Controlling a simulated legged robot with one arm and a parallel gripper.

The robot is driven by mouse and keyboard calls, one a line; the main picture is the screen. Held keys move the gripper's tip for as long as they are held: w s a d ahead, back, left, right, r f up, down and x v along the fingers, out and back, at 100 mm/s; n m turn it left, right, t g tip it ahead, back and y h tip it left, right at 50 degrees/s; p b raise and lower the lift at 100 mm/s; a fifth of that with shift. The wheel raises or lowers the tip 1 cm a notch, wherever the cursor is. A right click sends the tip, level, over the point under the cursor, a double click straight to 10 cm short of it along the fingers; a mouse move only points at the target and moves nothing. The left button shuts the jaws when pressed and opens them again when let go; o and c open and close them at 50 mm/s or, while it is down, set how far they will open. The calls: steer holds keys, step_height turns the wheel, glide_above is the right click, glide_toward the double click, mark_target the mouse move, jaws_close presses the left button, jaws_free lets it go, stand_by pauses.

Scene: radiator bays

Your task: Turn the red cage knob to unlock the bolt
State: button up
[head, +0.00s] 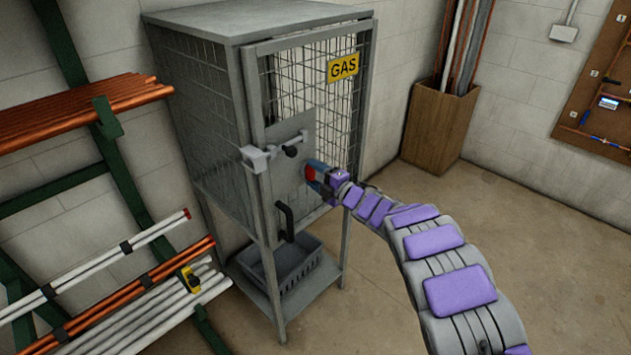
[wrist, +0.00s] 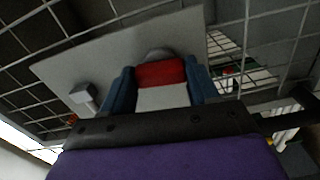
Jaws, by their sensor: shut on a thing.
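The red knob (wrist: 161,73) sits on the grey plate of the cage door, between the two blue fingers of my gripper (wrist: 164,86) in the wrist view. The fingers are shut on its two sides. In the head view my gripper (head: 318,172) is at the plate (head: 297,155) and mostly hides the knob.
A black door handle (head: 286,222) is below left of my gripper. A grey crate (head: 290,268) stands on the lower shelf. A rack of pipes (head: 110,110) is on the left. A wooden bin (head: 437,125) stands behind right. The floor on the right is clear.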

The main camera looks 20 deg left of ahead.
steer(key=shift+s+f+n, duration=0.1)
steer(key=shift+f+n, duration=0.15)
steer(key=shift+n, duration=0.35)
steer(key=shift+a+b, duration=0.1)
steer(key=shift+b, duration=0.2)
steer(key=o, duration=0.9)
steer(key=shift+o, duration=0.8)
steer(key=shift+a, duration=0.2)
steer(key=shift+s+d+r, duration=0.1)
steer(key=shift+d+r, duration=0.1)
steer(key=shift+d, duration=0.35)
steer(key=p+v, duration=0.3)
steer(key=v, duration=1.3)
steer(key=shift+f, duration=0.2)
steer(key=shift+d, duration=0.1)
